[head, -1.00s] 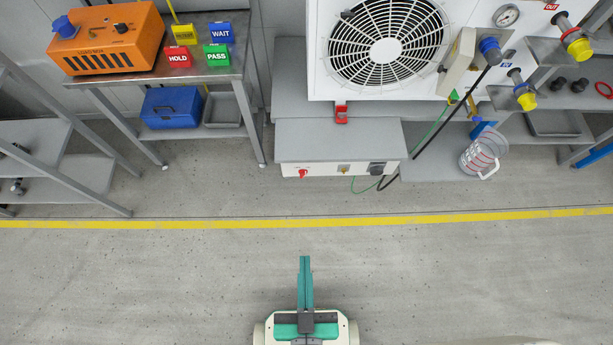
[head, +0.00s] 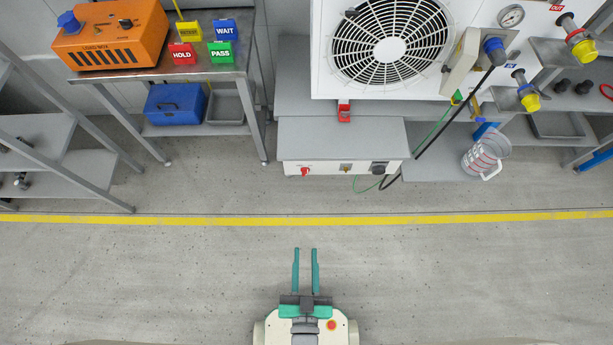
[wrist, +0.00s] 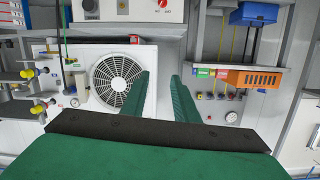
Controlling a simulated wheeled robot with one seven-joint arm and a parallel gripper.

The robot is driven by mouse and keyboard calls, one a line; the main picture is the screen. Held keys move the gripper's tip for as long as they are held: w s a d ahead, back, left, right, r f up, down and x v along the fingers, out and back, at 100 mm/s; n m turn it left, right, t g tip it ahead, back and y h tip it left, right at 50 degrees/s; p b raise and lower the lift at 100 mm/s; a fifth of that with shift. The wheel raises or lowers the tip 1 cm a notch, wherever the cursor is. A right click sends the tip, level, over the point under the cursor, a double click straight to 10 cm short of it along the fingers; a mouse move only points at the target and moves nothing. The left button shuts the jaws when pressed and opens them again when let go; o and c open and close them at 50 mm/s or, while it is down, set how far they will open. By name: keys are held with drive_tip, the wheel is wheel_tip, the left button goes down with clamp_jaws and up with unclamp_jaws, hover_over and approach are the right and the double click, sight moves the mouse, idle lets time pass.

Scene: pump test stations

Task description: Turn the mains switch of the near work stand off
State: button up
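The work stand (head: 290,97) with the white fan unit is ahead of me in the head view. Under it, a grey-topped control box (head: 340,140) has a red rotary knob (head: 305,171) at the left of its white front, which looks like the mains switch. The knob's setting is too small to tell. The wrist view appears upside down, and the red knob (wrist: 163,4) shows at its top edge. My gripper (head: 305,250) is open and empty, its green fingers pointing towards the stand, well short of the box. The fingers (wrist: 159,77) also show apart in the wrist view.
A black socket or plug (head: 378,168) with cables sits at the box front's right. A measuring jug (head: 485,155) stands right of it. A table (head: 200,72) with an orange device (head: 110,35) and coloured signs is at left. The floor between yellow line (head: 250,219) and box is clear.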

drive_tip(key=w+f+m+t, duration=0.1)
drive_tip(key=w+f, duration=0.4)
drive_tip(key=f, duration=0.2)
drive_tip(key=w+f+m, duration=0.1)
drive_tip(key=w+f, duration=0.4)
drive_tip(key=f, duration=0.3)
drive_tip(key=m+t, duration=0.1)
drive_tip(key=m, duration=0.2)
approach(306, 174)
drive_tip(key=w, duration=0.9)
drive_tip(key=shift+d, duration=0.15)
drive_tip(key=shift+s, duration=0.1)
clamp_jaws()
